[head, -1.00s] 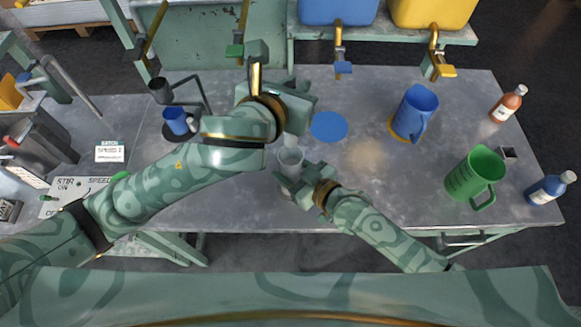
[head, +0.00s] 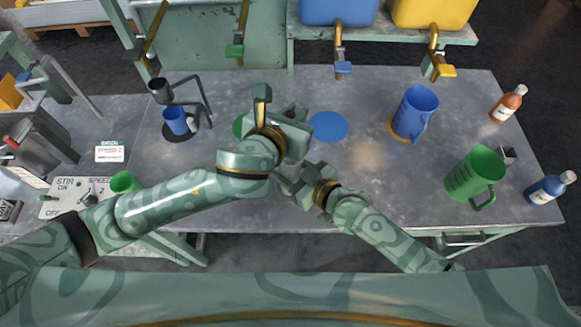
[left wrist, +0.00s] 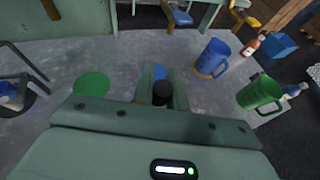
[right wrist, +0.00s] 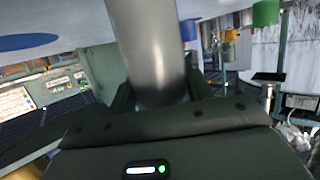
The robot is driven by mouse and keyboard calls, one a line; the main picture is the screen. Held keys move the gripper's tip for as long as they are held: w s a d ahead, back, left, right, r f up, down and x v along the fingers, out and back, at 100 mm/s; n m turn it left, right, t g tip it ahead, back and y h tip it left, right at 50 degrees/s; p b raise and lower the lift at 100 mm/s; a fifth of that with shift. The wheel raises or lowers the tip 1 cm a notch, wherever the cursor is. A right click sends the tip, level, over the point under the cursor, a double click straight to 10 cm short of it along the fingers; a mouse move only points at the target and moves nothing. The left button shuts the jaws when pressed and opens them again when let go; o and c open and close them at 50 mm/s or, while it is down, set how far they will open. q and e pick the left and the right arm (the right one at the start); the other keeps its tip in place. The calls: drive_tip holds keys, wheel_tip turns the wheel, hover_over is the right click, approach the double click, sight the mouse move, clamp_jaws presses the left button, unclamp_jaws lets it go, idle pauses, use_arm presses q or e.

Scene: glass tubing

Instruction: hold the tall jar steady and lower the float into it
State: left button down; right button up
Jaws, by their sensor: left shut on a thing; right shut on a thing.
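My left gripper (left wrist: 163,90) is shut on the float (left wrist: 162,95); only its dark round top shows between the jaws in the left wrist view. In the head view the left hand (head: 290,142) hangs over the place where the jar stands and hides jar and float. My right gripper (right wrist: 158,100) is shut around the tall jar (right wrist: 148,45), a clear greyish cylinder that fills the middle of the right wrist view. Its hand (head: 316,184) in the head view is close beside the left one. Whether the float's lower end is inside the jar is hidden.
A blue disc (head: 328,126) lies just right of the left hand, a green disc (head: 238,126) left of it. A blue jug (head: 414,112), green jug (head: 474,174) and two bottles stand at right. A stand with a blue cup (head: 176,121) is at left. The table's centre right is clear.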

use_arm(q)
drive_tip(key=shift+f, duration=0.3)
drive_tip(key=c, duration=1.3)
unclamp_jaws()
use_arm(e)
drive_tip(key=o, duration=1.1)
use_arm(q)
drive_tip(key=v, duration=0.7)
drive_tip(key=shift+s+a, duration=0.1)
drive_tip(key=shift+s, duration=0.1)
